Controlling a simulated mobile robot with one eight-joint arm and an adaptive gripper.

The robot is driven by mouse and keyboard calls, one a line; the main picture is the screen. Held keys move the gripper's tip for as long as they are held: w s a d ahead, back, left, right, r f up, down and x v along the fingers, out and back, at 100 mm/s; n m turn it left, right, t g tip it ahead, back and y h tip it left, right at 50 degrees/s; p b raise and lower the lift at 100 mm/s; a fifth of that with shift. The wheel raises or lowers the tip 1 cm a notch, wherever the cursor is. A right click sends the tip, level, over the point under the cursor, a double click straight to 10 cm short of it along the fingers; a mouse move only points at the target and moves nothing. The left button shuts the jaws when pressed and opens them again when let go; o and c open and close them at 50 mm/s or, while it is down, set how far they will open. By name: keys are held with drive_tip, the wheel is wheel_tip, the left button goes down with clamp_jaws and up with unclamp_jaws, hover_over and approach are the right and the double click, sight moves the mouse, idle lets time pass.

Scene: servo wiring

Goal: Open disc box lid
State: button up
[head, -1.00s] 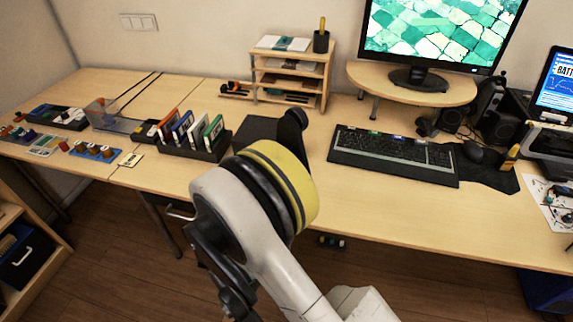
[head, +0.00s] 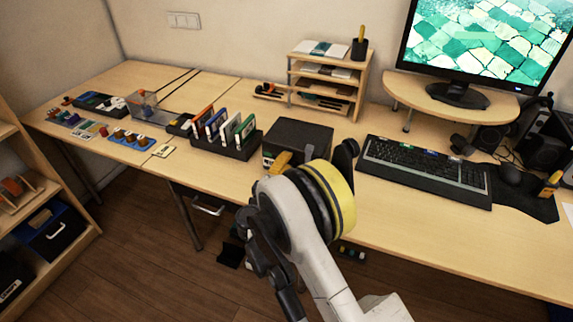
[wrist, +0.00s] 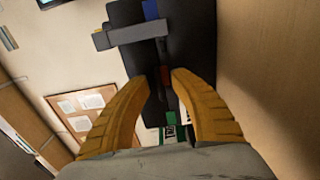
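A dark box (head: 300,133) with a flat top stands on the desk right of the rack of cases; I take it for the disc box. Its top looks closed, and my arm hides part of its front. My gripper (head: 281,162) shows as a yellow finger at the box's front left in the head view. In the wrist view my gripper (wrist: 166,76) has two yellow fingers with a narrow gap and nothing held between them. Beyond the tips is a dark surface (wrist: 190,45) with a grey bar (wrist: 130,35). I cannot tell whether the fingers touch it.
A black rack (head: 238,148) of upright coloured cases stands left of the box. The keyboard (head: 425,168) lies to its right, and a wooden shelf unit (head: 322,85) stands behind it. Bare desk (head: 225,93) shows behind the rack.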

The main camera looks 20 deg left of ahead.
clamp_jaws()
drive_tip(key=shift+r, duration=0.1)
